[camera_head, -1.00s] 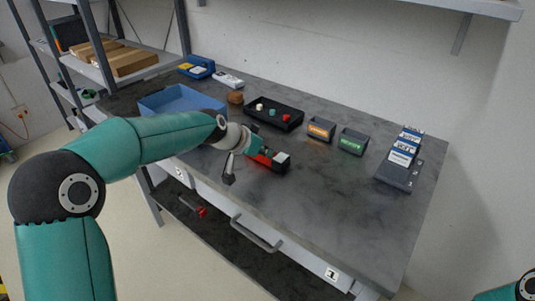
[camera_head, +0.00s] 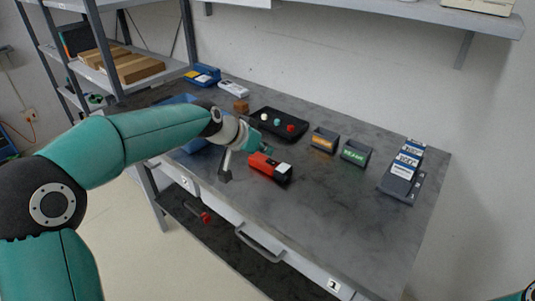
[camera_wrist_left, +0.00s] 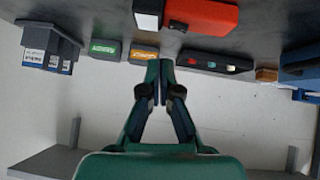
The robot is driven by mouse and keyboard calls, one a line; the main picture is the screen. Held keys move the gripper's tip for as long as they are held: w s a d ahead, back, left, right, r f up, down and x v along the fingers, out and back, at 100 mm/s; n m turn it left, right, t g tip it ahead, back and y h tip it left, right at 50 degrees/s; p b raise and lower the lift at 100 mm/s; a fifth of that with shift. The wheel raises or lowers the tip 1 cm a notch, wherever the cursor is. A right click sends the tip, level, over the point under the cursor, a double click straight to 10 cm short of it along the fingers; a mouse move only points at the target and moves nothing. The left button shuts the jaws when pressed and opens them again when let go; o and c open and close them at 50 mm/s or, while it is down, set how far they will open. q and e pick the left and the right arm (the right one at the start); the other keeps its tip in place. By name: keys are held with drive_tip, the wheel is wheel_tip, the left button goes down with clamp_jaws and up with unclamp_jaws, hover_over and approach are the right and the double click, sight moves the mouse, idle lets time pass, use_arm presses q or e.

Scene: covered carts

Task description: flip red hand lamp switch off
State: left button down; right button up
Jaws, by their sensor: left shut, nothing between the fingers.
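The red hand lamp (camera_head: 265,166) lies on the grey workbench near its front edge, with a black end and a small pale patch at its right. It also shows at the top of the left wrist view (camera_wrist_left: 205,17), with a white face at its left end. My right gripper is out of view.
Behind the gripper lies a black tray (camera_head: 280,125) with several coloured knobs. Right of it stand an orange-labelled bin (camera_head: 323,140) and a green-labelled bin (camera_head: 356,152). A blue tray (camera_head: 178,99) is partly behind my arm. The bench's right front is clear.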

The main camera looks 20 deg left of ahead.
use_arm(q)
drive_tip(key=d+v, duration=0.1)
drive_tip(key=v, duration=0.6)
drive_tip(key=shift+s, duration=0.25)
drive_tip(key=shift+d, duration=0.1)
